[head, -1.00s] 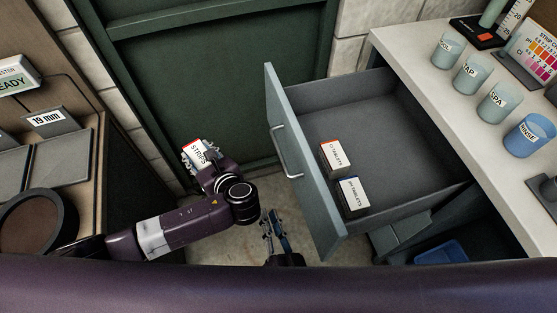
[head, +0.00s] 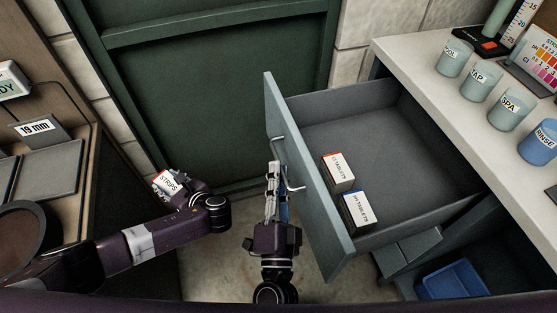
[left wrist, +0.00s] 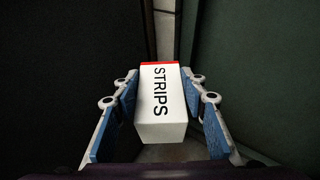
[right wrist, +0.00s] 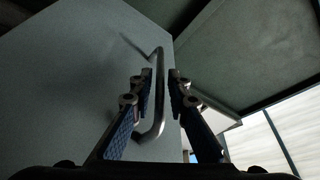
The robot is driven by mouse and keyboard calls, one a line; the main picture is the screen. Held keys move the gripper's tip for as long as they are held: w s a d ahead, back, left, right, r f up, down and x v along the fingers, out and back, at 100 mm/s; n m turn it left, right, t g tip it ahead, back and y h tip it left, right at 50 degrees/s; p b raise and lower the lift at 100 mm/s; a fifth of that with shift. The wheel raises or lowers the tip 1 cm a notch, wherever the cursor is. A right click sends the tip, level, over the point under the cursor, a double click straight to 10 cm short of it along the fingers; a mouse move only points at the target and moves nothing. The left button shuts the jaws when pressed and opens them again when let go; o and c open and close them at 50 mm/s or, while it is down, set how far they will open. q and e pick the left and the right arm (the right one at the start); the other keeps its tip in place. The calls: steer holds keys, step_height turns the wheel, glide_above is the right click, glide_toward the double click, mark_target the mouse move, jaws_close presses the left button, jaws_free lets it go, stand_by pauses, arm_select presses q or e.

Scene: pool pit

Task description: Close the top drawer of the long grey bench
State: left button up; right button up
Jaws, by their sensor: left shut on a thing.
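The top drawer (head: 385,165) of the long grey bench (head: 395,45) stands pulled out, its grey front panel (head: 310,190) facing left. My right gripper (head: 273,172) is at the outer side of this front, by the metal handle (head: 292,187). In the right wrist view the handle (right wrist: 160,75) runs between the two fingers, which stand apart with small gaps beside it. My left gripper (left wrist: 160,95) is shut on a white box marked STRIPS (left wrist: 162,100), with a red end, held low at the left; the box also shows in the head view (head: 167,182).
A red-edged tablet box (head: 338,170) and a blue-edged one (head: 359,208) stand in the drawer. Labelled cups (head: 510,110) stand on the bench top. A blue bin (head: 450,281) is below the drawer. A green door (head: 200,90) is behind; a wooden counter (head: 60,205) is left.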

steer(key=shift+x, duration=1.65)
jaws_close()
